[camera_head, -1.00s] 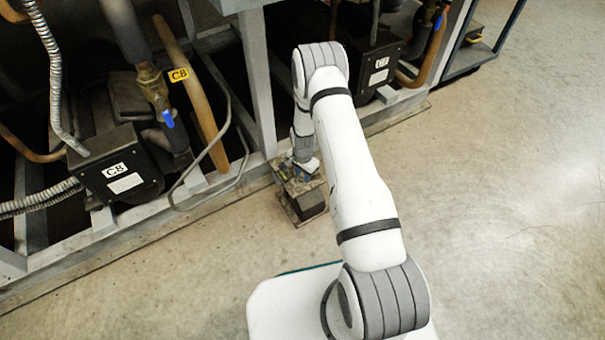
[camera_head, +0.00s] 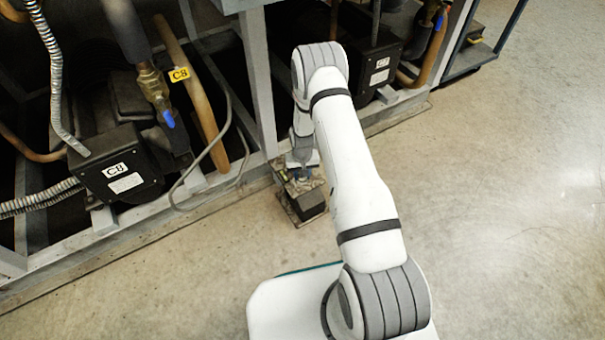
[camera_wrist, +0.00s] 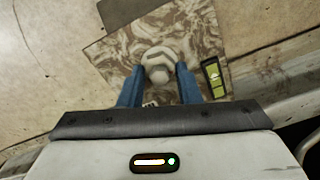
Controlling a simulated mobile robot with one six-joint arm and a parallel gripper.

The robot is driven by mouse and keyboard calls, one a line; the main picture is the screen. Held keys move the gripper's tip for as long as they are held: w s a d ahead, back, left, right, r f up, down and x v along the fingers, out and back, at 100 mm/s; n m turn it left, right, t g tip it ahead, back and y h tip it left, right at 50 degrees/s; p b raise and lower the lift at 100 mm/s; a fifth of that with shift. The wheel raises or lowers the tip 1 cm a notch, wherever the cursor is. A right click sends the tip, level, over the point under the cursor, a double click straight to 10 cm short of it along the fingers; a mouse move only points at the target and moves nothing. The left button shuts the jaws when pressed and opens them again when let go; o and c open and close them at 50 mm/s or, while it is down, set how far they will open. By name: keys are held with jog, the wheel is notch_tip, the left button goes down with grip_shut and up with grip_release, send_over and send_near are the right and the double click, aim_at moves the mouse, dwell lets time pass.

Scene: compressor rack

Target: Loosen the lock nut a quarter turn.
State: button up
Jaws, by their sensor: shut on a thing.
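The lock nut (camera_wrist: 160,62) is a pale grey piece with a rounded top, seen from above in the wrist view. It sits on a mottled brown-and-cream square plate (camera_wrist: 205,30). My gripper (camera_wrist: 160,72) has blue fingers, one on each side of the nut, and is shut on it. In the head view my gripper (camera_head: 302,176) is down at a small block (camera_head: 306,206) on the floor beside the rack frame; the nut itself is too small and covered to make out there.
A yellow-green spirit level (camera_wrist: 214,77) lies at the plate's right edge, close to the right finger. The rack's grey frame (camera_head: 259,90) rises beside the block. A compressor (camera_head: 122,168) labelled C8 stands at left. Open concrete floor (camera_head: 510,190) lies to the right.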

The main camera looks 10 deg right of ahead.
jog(key=n, duration=0.4)
jog(key=shift+a+n, duration=0.1)
jog(key=shift+n, duration=1.8)
jog(key=shift+s, duration=0.1)
jog(key=o, duration=1)
jog(key=shift+c, duration=0.2)
notch_tip(320, 180, up, 8)
jog(key=p, duration=0.3)
jog(key=shift+f, duration=0.1)
